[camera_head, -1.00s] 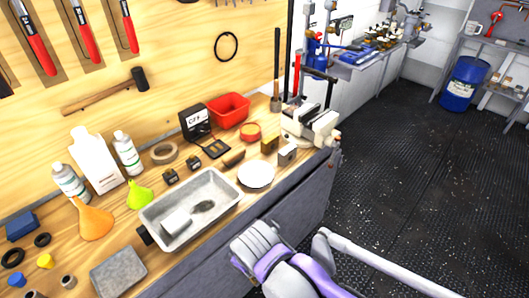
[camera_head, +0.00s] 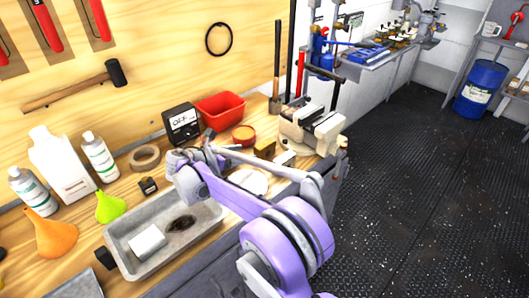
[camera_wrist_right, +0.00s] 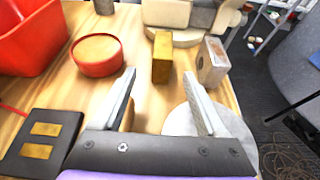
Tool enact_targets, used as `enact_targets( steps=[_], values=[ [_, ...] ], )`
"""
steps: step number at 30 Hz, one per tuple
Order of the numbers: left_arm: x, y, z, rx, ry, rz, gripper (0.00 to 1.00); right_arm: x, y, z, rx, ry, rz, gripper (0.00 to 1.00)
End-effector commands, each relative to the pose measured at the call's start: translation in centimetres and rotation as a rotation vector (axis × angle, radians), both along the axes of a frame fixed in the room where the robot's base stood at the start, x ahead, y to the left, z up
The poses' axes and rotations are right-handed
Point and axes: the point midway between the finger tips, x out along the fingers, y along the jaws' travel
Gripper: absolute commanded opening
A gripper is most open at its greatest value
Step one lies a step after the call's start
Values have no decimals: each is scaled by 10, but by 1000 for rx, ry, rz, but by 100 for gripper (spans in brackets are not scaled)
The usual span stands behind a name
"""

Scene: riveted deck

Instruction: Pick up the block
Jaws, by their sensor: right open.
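A brass-coloured block (camera_head: 265,148) stands on the wooden bench in front of the vise. In the right wrist view the brass block (camera_wrist_right: 162,57) is upright, ahead of and between the fingertips. A pale grey block (camera_head: 285,158) with a hole in its face stands to its right; the pale block (camera_wrist_right: 214,62) also shows in the wrist view. My right gripper (camera_wrist_right: 160,78) is open and empty, short of both blocks. In the head view my right gripper (camera_head: 212,150) is over the bench, partly hidden by its own arm. My left gripper is out of view.
A red round tin (camera_wrist_right: 97,54) and red bin (camera_wrist_right: 25,35) lie left of the brass block. A white disc (camera_wrist_right: 180,120) lies under the right finger. The vise (camera_head: 312,128) stands behind the blocks. A grey tray (camera_head: 125,232) lies nearer on the bench.

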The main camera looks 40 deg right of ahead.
Motion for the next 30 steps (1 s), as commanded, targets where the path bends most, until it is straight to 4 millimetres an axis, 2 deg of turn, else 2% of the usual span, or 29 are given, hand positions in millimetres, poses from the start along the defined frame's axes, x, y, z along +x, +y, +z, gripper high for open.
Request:
enact_targets(
  steps=[6, 14, 21, 24, 30],
  values=[
    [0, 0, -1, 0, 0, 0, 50, 1, -33, -13, 1, -2, -4, 75],
    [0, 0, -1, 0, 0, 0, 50, 2, -54, -20, 2, -3, -3, 75],
    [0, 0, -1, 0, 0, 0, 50, 3, -88, -31, 2, -4, -4, 75],
    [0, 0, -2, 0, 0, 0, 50, 4, -94, -34, 3, -3, -2, 75],
    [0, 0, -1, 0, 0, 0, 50, 4, -94, -34, 3, -4, -1, 73]
  ],
)
